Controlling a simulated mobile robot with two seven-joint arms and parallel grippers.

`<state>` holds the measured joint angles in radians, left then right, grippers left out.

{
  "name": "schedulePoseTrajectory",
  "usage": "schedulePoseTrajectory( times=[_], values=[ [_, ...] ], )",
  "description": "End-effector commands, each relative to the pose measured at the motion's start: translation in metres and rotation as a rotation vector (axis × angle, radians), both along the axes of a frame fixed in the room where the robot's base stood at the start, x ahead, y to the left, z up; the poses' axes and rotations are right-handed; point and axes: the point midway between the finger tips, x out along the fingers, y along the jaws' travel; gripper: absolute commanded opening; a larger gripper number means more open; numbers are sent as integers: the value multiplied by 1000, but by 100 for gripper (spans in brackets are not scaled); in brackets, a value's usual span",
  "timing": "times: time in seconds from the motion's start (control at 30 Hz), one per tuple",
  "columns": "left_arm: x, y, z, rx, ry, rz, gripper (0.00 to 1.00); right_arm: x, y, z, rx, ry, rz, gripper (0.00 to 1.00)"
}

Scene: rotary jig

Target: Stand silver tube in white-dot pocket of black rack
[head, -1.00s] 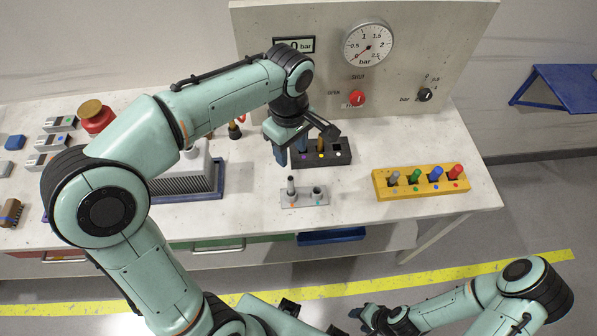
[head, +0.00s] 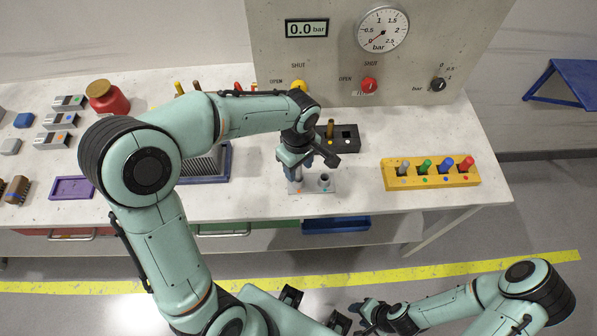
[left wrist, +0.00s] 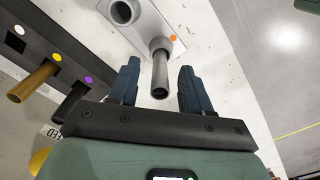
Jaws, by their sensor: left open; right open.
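The silver tube (left wrist: 160,72) stands in the orange-dot socket of a light grey fixture plate (head: 322,188). My left gripper (left wrist: 158,80) is open, with its two dark fingers on either side of the tube and gaps showing. In the head view my left gripper (head: 295,170) hides most of the tube. The black rack (head: 352,131) is just behind. Its white-dot pocket (left wrist: 14,42) looks empty. A brass tube (left wrist: 33,82) stands in the yellow-dot pocket and a dark tube (left wrist: 72,102) by the purple dot. My right gripper (head: 365,318) is low at the front, away from the table.
The fixture plate's other socket (head: 324,177) looks empty. A yellow rack (head: 431,180) with several coloured pieces stands to the right. The gauge panel (head: 400,40) rises behind the black rack. Clear table lies between the fixture and yellow rack.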

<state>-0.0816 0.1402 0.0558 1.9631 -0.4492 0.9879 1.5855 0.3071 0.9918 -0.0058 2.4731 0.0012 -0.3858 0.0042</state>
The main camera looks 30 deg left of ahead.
Motion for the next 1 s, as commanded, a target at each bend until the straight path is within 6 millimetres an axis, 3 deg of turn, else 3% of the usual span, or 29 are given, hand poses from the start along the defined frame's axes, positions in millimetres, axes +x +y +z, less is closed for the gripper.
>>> schedulePoseTrajectory(
  times=[0.2, 0.33, 0.37, 0.77, 1.0],
  values=[
    [0, 0, -1, 0, -1, 0, 45, 0, 0, 0, 0, 0, 0, 48],
    [0, 0, 0, 0, -1, 0, 3, 0, 0, 0, 0, 0, 0, 48],
    [0, 0, 0, 0, -1, 0, 0, 0, 0, 0, 0, 0, 0, 48],
    [1, 0, 4, 0, -3, 0, 0, 0, 0, 1, 0, 0, 0, 48],
    [1, 0, 34, 0, -7, -1, 0, 3, 0, 5, 0, -3, 0, 48]
  ],
)
